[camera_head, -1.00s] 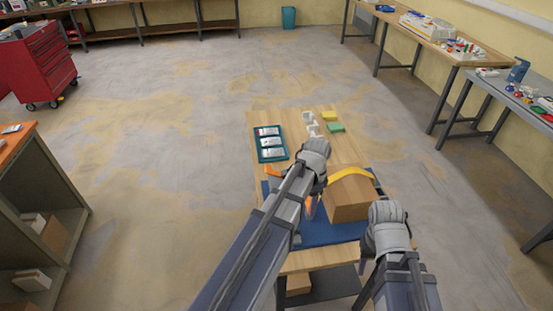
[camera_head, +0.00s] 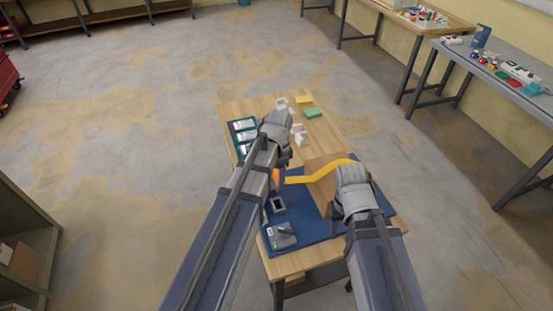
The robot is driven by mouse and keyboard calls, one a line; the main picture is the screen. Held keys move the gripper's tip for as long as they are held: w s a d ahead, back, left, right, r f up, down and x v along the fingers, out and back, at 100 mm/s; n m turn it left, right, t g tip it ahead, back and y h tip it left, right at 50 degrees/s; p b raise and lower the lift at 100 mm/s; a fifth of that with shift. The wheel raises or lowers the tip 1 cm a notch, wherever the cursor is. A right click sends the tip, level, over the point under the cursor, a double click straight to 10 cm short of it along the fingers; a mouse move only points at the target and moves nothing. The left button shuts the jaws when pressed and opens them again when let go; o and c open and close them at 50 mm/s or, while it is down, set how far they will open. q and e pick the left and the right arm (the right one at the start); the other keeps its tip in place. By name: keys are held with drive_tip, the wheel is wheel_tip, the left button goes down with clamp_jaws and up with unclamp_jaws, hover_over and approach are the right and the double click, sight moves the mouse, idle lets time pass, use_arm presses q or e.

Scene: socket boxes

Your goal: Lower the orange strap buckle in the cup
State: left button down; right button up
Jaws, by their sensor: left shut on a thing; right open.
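A yellow-orange strap (camera_head: 318,176) runs from beside my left gripper across the brown box (camera_head: 321,187) toward my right wrist. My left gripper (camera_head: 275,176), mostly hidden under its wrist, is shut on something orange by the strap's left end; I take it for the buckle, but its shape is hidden. A small grey open-topped holder (camera_head: 278,205) with a dark opening, possibly the cup, stands on the blue mat (camera_head: 312,226), just below my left gripper in the picture. My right gripper (camera_head: 337,208) is open at the box's right side, its fingers largely hidden by its wrist.
A grey device (camera_head: 281,236) lies on the mat's front left. A teal tray (camera_head: 233,124) with white items stands at the table's left. Small white parts (camera_head: 282,104), a yellow block (camera_head: 304,100) and a green block (camera_head: 313,112) lie at the back. Wood is clear at back right.

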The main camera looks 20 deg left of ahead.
sight(278, 191)
use_arm(q)
wheel_tip(278, 191, up, 5)
drive_tip(key=p, duration=0.3)
drive_tip(key=shift+p, duration=0.3)
use_arm(e)
wheel_tip(278, 191, up, 5)
use_arm(q)
wheel_tip(278, 191, down, 13)
drive_tip(key=b, duration=1.3)
drive_tip(key=shift+f, duration=0.2)
use_arm(e)
wheel_tip(278, 191, down, 13)
drive_tip(key=shift+f, duration=0.2)
use_arm(q)
drive_tip(key=shift+f+b, duration=0.1)
drive_tip(key=shift+b, duration=0.2)
use_arm(e)
drive_tip(key=shift+f, duration=0.1)
use_arm(q)
drive_tip(key=shift+f+b, duration=0.95)
drive_tip(key=shift+f, duration=0.05)
use_arm(e)
drive_tip(key=shift+f, duration=0.95)
use_arm(q)
drive_tip(key=shift+f+b, duration=0.9)
drive_tip(key=shift+b, duration=0.05)
use_arm(e)
drive_tip(key=shift+f, duration=0.95)
